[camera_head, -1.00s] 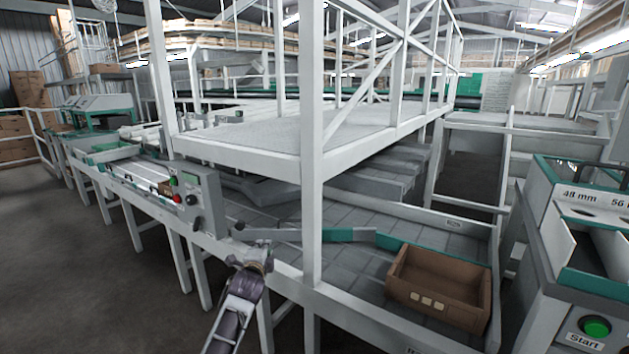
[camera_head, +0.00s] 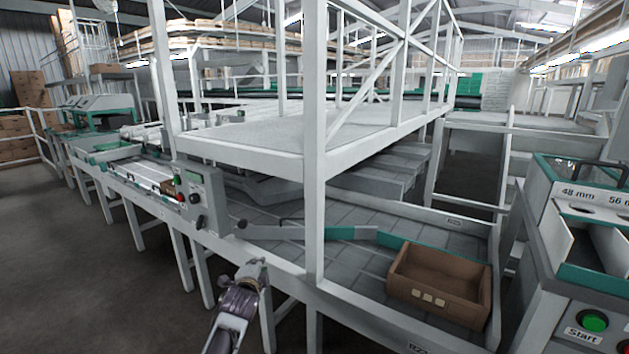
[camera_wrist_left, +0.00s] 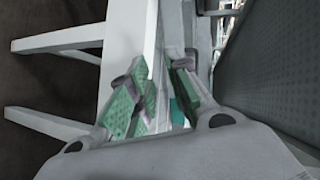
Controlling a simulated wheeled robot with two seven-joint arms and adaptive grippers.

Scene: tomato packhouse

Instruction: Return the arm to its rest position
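My left arm (camera_head: 232,315) comes up from the bottom of the head view, just left of the white post. My left gripper (camera_head: 258,265) is at its upper end, in front of the conveyor's near side, and looks small there. In the left wrist view, the two green-padded fingers of the left gripper (camera_wrist_left: 160,68) stand apart with a gap between them. I see nothing held in the gap; a white beam shows behind it. My right arm and right gripper are in neither view.
A white post (camera_head: 314,180) stands right of the left arm. A control box (camera_head: 200,198) is on the conveyor edge (camera_head: 225,245) behind it. A brown crate (camera_head: 438,285) rests on the conveyor at right, near a machine with a green Start button (camera_head: 593,321). Floor at left (camera_head: 80,270) is clear.

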